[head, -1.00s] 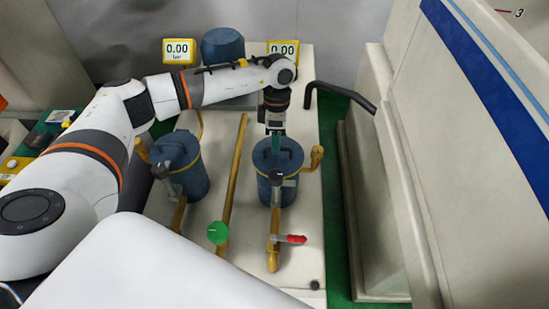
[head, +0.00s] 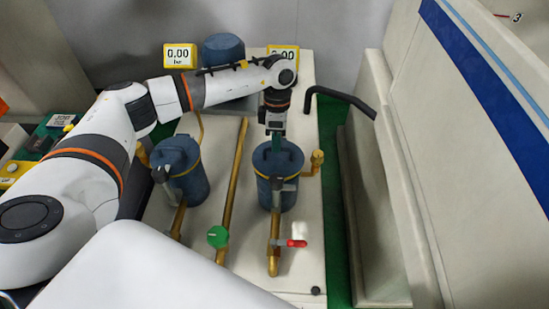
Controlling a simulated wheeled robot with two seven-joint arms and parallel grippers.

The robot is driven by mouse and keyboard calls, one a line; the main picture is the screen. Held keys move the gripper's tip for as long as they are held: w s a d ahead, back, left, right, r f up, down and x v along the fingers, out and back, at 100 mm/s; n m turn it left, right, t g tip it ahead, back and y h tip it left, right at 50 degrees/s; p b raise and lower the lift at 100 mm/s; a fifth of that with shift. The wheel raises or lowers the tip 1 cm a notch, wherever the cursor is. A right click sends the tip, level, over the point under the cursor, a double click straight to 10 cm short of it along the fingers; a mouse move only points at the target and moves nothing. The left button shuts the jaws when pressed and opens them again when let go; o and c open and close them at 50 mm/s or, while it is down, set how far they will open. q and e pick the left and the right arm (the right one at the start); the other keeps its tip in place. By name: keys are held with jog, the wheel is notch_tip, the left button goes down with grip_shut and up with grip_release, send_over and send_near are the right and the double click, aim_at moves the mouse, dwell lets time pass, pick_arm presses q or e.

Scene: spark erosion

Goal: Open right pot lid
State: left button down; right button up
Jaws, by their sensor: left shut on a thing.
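The right pot (head: 276,195) is a blue cylinder standing on the pale bench, with its blue round lid (head: 292,156) on top. The lid looks seated on the pot. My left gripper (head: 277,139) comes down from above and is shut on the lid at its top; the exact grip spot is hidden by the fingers. A grey clamp piece (head: 278,183) sits at the front of the right pot. The left pot (head: 190,180), also blue with its lid on, stands to the left. My right gripper is out of view.
A brass pipe with a red-handled valve (head: 296,243) runs in front of the right pot. Another pipe with a green knob (head: 217,237) passes between the pots. A black bent bar (head: 342,97) and a beige machine wall (head: 400,190) stand to the right.

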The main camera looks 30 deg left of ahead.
pick_arm(q)
jog(key=shift+w+a+r, duration=0.3)
jog(key=shift+w+r, duration=0.2)
jog(key=shift+w+a+r+b, duration=0.3)
jog(key=shift+w+r+b, duration=0.1)
jog(key=shift+w, duration=0.2)
jog(key=shift+w+a+r, duration=0.1)
jog(key=shift+w+a, duration=0.1)
jog(key=shift+w, duration=0.3)
